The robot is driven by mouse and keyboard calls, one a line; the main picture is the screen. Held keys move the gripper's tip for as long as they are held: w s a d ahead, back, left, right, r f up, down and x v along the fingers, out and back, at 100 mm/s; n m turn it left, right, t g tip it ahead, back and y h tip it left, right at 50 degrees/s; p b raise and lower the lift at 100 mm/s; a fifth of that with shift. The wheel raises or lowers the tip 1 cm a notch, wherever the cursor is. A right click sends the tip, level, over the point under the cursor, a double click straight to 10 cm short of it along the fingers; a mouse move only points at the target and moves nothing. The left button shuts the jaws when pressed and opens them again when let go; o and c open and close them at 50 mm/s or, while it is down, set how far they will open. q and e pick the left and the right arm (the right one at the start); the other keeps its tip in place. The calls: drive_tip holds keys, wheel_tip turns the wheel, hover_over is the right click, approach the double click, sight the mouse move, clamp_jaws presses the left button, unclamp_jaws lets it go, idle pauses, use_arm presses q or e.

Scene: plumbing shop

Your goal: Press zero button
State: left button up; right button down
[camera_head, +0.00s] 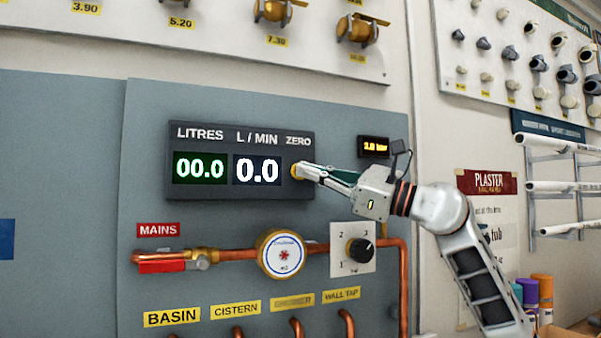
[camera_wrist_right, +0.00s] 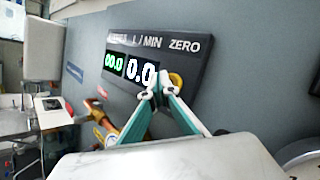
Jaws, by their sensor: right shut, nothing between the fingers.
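The dark display panel (camera_head: 240,191) is fixed to the grey board and reads 00.0 under LITRES and 0.0 under L / MIN. The yellow zero button (camera_head: 294,171) sits under the ZERO label at the panel's right end, partly hidden by my fingertips. My right gripper (camera_head: 303,171) is shut and empty, its tips at the button; I cannot tell whether they press it. In the right wrist view the button (camera_wrist_right: 176,79) shows just right of the closed fingertips (camera_wrist_right: 160,88), below the ZERO label. My left gripper is not in view.
Below the panel run a copper pipe (camera_head: 235,254) with a red-handled mains valve (camera_head: 162,266), a round meter (camera_head: 283,254) and a black dial (camera_head: 359,250). A small amber display (camera_head: 373,147) is above my right gripper. Brass fittings (camera_head: 273,11) hang above.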

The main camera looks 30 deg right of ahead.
drive_tip(key=shift+s+a, duration=0.15)
drive_tip(key=shift+s, duration=2.8)
